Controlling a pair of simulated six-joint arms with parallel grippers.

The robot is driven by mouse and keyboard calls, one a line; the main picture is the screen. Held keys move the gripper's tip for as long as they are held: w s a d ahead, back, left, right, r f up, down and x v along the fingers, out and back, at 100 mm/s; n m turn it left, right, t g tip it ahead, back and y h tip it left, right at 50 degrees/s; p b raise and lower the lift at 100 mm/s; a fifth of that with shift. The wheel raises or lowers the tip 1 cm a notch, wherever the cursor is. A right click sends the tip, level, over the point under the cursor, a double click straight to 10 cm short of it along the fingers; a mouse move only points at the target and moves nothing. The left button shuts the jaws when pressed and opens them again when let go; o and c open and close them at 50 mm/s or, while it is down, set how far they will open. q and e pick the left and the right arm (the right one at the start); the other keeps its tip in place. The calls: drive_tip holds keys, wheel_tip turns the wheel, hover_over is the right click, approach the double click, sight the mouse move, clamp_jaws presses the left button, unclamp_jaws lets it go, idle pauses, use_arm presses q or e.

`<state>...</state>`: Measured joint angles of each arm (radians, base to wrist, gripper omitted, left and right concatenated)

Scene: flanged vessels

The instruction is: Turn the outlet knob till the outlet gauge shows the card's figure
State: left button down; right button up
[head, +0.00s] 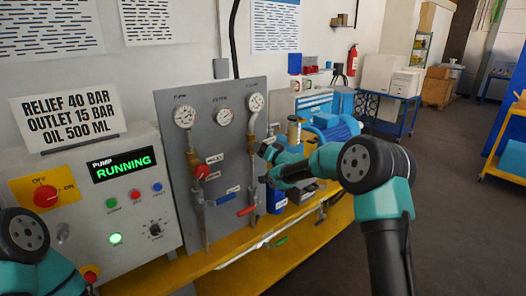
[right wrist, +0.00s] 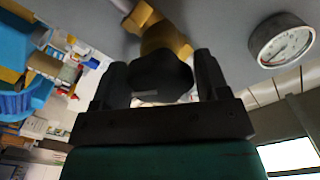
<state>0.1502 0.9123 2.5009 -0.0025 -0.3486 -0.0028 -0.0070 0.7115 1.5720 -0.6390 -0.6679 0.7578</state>
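The card (head: 66,113) on the console reads RELIEF 40 BAR, OUTLET 15 BAR, OIL 500 ML. My right gripper (head: 266,162) is at the right edge of the grey panel. In the right wrist view a black knob (right wrist: 160,76) on a brass body (right wrist: 163,37) sits between its two fingers, which appear to touch both sides. In the head view the gripper largely hides this knob. The rightmost gauge (head: 256,102) is above it and shows in the right wrist view (right wrist: 282,42); its reading is too small to tell. My left gripper is out of view.
The grey panel (head: 209,150) also carries a left gauge (head: 184,117), a middle gauge (head: 225,117), a red knob (head: 201,172) and levers. The pump display (head: 124,163) reads RUNNING.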

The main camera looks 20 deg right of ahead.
drive_tip(key=shift+o, duration=1.4)
drive_tip(key=v, duration=1.7)
drive_tip(key=shift+s, duration=0.25)
